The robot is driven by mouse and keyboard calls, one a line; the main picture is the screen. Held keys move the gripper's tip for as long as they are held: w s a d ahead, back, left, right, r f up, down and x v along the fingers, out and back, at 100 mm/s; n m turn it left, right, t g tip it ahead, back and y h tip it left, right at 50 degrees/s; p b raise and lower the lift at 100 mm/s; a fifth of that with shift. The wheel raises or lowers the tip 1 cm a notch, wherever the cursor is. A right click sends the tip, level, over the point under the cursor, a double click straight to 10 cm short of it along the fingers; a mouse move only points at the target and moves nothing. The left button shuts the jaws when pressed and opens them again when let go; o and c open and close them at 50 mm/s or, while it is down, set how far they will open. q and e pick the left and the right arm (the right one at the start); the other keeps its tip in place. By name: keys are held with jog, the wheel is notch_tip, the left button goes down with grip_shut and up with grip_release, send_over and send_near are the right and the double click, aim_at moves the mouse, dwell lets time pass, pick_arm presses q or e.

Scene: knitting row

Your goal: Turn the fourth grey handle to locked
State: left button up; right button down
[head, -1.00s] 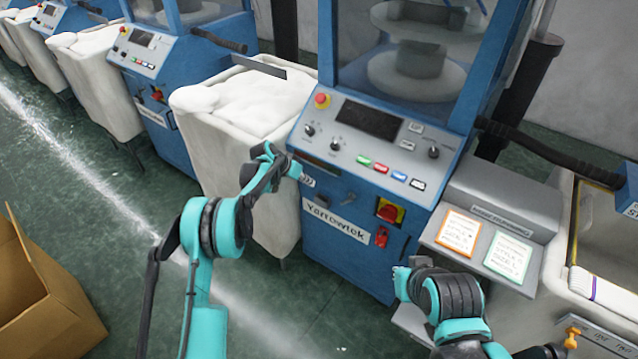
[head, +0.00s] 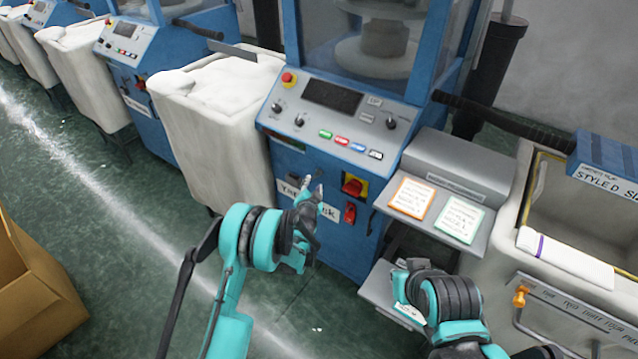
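The nearest blue knitting machine (head: 345,245) stands in the middle of the head view.
A red switch on a yellow plate (head: 353,187) and a red handle (head: 350,213) are right of my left gripper. A white fabric bin (head: 215,150) stands left. A grey shelf with two cards (head: 385,207) juts out right. A cardboard box (head: 35,295) is lower left.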

aim_at(314, 178)
pick_arm(q)
jog(key=b+x, duration=0.1)
jog(key=x, duration=0.5)
jog(key=shift+w+f+b, duration=0.1)
jog(key=shift+f+b, duration=0.05)
jog(key=shift+b, duration=0.2)
grip_shut()
